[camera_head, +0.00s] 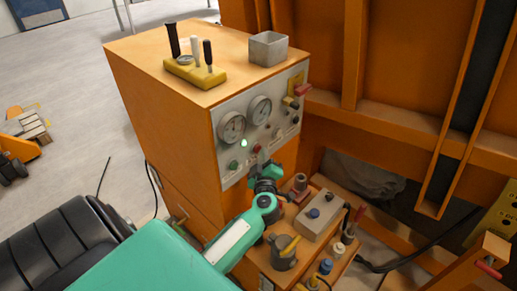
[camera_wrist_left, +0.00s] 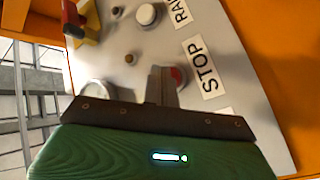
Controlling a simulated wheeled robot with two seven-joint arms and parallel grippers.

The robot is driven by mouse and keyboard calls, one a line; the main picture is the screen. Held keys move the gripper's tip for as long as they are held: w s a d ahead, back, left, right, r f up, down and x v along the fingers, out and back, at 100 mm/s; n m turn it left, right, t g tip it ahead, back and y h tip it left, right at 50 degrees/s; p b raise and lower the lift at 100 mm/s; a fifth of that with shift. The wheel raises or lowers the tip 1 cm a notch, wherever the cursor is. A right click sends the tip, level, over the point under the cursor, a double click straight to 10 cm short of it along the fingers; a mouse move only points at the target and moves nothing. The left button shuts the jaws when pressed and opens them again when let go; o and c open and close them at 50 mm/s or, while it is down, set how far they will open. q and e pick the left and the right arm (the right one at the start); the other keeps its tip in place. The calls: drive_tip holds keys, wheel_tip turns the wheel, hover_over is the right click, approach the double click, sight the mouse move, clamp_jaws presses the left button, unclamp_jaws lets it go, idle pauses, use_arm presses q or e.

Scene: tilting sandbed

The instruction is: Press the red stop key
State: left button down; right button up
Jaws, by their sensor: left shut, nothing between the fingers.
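The red stop key (camera_wrist_left: 179,77) shows in the left wrist view beside the label reading STOP (camera_wrist_left: 204,68). My shut fingers partly cover it. In the head view the red key (camera_head: 257,148) is small on the grey control panel (camera_head: 228,170) of the orange cabinet. My left gripper (camera_head: 260,155) is at the panel, just below the key. In the left wrist view its fingers (camera_wrist_left: 161,70) are shut and empty, with their tips right at the key's left side. I cannot tell whether they touch it. My right gripper is not in view.
Levers on a yellow base (camera_head: 194,72) and a grey box (camera_head: 268,48) stand on top. A grey switch box (camera_head: 318,217) and a mug (camera_head: 283,254) sit below.

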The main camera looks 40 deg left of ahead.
use_arm(q)
drive_tip(key=shift+a+p, duration=0.4)
drive_tip(key=shift+a, duration=0.1)
idle(0.5)
drive_tip(key=shift+d, duration=0.1)
idle(0.3)
drive_tip(key=shift+d+p, duration=0.4)
drive_tip(key=shift+d, duration=0.4)
drive_tip(key=shift+d, duration=0.1)
drive_tip(key=shift+s+d+p, duration=0.15)
drive_tip(key=shift+d+p, duration=0.2)
drive_tip(key=shift+d, duration=0.85)
drive_tip(key=shift+s+d+p, duration=0.1)
drive_tip(key=shift+d+p, duration=0.2)
drive_tip(key=shift+d, duration=0.9)
